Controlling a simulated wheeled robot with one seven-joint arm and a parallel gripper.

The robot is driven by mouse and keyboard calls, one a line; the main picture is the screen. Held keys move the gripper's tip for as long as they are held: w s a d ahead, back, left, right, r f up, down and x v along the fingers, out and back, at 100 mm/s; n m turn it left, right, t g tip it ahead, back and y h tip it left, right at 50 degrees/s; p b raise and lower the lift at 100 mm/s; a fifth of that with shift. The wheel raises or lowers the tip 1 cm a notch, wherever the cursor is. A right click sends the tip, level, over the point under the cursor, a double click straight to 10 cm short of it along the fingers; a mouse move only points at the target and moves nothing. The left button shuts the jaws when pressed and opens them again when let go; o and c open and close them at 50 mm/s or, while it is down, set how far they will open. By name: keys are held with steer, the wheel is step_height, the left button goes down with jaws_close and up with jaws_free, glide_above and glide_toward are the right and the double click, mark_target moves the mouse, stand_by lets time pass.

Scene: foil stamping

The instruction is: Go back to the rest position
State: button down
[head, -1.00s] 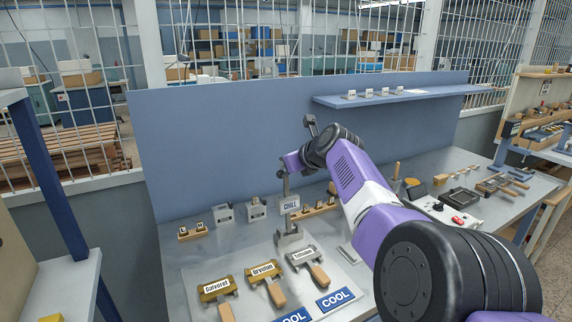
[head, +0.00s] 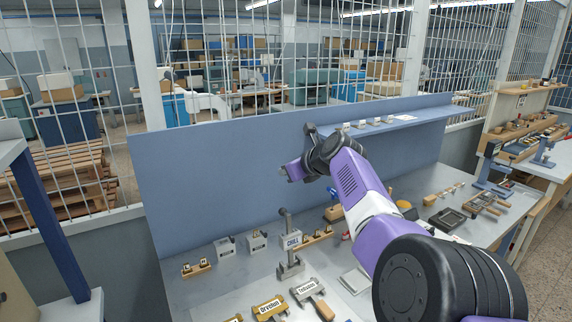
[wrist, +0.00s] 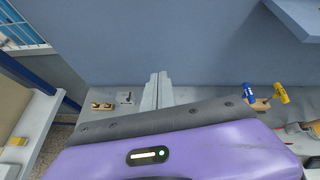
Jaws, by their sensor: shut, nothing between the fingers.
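My gripper (head: 285,173) is raised in front of the blue back panel (head: 210,170) in the head view. In the wrist view my gripper's two fingers (wrist: 157,88) lie side by side, shut and empty. They point toward the panel, with the bench (wrist: 190,94) below.
Grey blocks (head: 257,241) and small racks (head: 196,269) stand behind. A blue shelf (head: 420,117) juts from the panel at right. The air around my gripper looks clear.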

steer(key=w+d+r+n+t+h, duration=0.3)
steer(key=w+d+r+n+t, duration=0.25)
steer(key=d, duration=0.45)
steer(key=s+d+f+n+t+h+b, duration=0.1)
steer(key=s+d+f+n+t+h, duration=0.1)
steer(key=s+d+f+n, duration=0.45)
steer(key=s+d+f+n+t+h+b, duration=0.15)
steer(key=s+d+f+n, duration=0.25)
steer(key=s+d+f, duration=0.5)
steer(key=s+f+n+b, duration=0.1)
steer(key=s+f+n, duration=0.4)
steer(key=s, duration=0.8)
steer(key=s+f+n, duration=0.3)
steer(key=s+f, duration=0.3)
steer(key=s, duration=0.7)
steer(key=s+a+f+n+g+b, duration=0.1)
steer(key=s+g, duration=0.1)
steer(key=s, duration=1.6)
steer(key=s+f+n+g+b, duration=0.1)
steer(key=s+g+b, duration=0.1)
steer(key=s, duration=1.6)
steer(key=shift+s+a+f+n, duration=0.15)
steer(key=shift+a+f+n, duration=0.15)
steer(key=shift+a, duration=0.05)
